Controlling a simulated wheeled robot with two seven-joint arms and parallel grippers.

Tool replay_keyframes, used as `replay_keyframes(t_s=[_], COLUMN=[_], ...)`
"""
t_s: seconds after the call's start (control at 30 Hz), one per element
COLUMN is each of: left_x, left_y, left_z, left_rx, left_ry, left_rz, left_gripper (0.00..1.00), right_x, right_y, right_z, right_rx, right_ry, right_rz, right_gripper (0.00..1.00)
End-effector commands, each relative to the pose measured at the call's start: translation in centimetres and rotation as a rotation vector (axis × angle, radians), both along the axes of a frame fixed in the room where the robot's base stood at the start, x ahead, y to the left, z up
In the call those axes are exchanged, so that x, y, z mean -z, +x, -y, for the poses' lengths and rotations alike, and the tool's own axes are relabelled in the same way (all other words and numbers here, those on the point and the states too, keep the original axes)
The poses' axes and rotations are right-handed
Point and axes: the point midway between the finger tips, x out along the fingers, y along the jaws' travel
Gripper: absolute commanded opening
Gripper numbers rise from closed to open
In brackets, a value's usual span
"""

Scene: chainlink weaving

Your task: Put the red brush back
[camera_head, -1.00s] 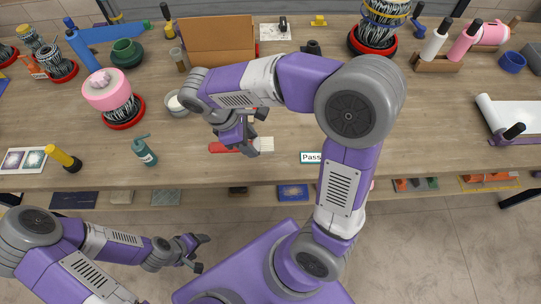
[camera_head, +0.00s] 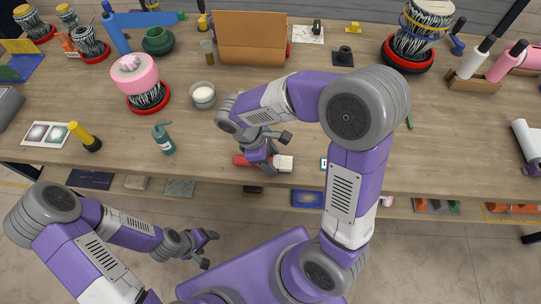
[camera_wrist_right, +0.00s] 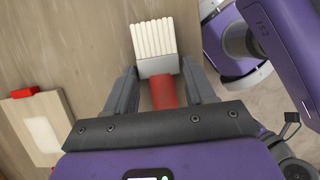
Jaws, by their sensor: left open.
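The red brush (camera_head: 285,164) lies on the table near its front edge, red handle to the left and pale bristles to the right. My right gripper (camera_head: 275,153) is at the brush, covering its middle in the head view. In the right wrist view the brush (camera_wrist_right: 154,38) shows its bristles, grey ferrule and part of its red handle between the two parted fingers (camera_wrist_right: 161,85). The fingers are open, one on each side; whether they touch it I cannot tell. My left gripper (camera_head: 208,249) is open and empty, in front of the table.
A teal bottle (camera_head: 164,140), a yellow-topped dark item (camera_head: 84,137) and a white-filled bowl (camera_head: 203,95) stand left of the brush. An open cardboard box (camera_head: 250,50) is behind. A partly hidden label (camera_head: 323,164) is to the right. A wooden block (camera_wrist_right: 38,125) shows in the wrist view.

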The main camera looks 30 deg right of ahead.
Motion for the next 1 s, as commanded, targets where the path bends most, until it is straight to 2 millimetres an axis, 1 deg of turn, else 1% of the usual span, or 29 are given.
replay_keyframes(t_s=[0.03, 0.1, 0.37, 0.53, 0.6, 0.8, 0.9, 1.0], left_x=[0.0, 0.0, 0.1, 0.9, -0.1, -1.6, -1.8, -2.0], left_y=[0.0, 0.0, 0.0, 0.0, 0.0, 0.0, 0.0, 0.0], left_z=[0.0, 0.0, 0.0, 0.0, 0.0, 0.0, 0.0, 0.0], left_rx=[0.000, 0.000, 0.000, 0.000, 0.000, 0.000, 0.000, 0.000], left_ry=[0.000, 0.000, 0.000, 0.000, 0.000, 0.000, 0.000, 0.000], left_rz=[0.000, 0.000, 0.000, 0.000, -0.001, 0.000, 0.000, 0.000], left_gripper=[0.70, 0.70, 0.70, 0.70, 0.70, 0.70, 0.70, 0.70], right_x=[0.0, 0.0, 0.0, 0.4, -1.4, -4.8, -5.8, -6.4], right_y=[0.0, 0.0, 0.0, 0.1, 0.4, 1.2, 1.5, 1.6], right_z=[0.0, 0.0, 0.0, -0.1, -0.5, -1.9, -2.3, -2.5], right_rx=[0.000, 0.001, 0.001, 0.000, 0.000, 0.000, 0.001, 0.000], right_ry=[0.000, 0.000, -0.001, 0.001, 0.000, 0.001, 0.000, 0.000], right_rz=[0.000, 0.000, 0.001, 0.003, 0.005, 0.004, 0.004, 0.002], right_gripper=[0.63, 0.71, 0.71, 0.71, 0.71, 0.71, 0.71, 0.71])
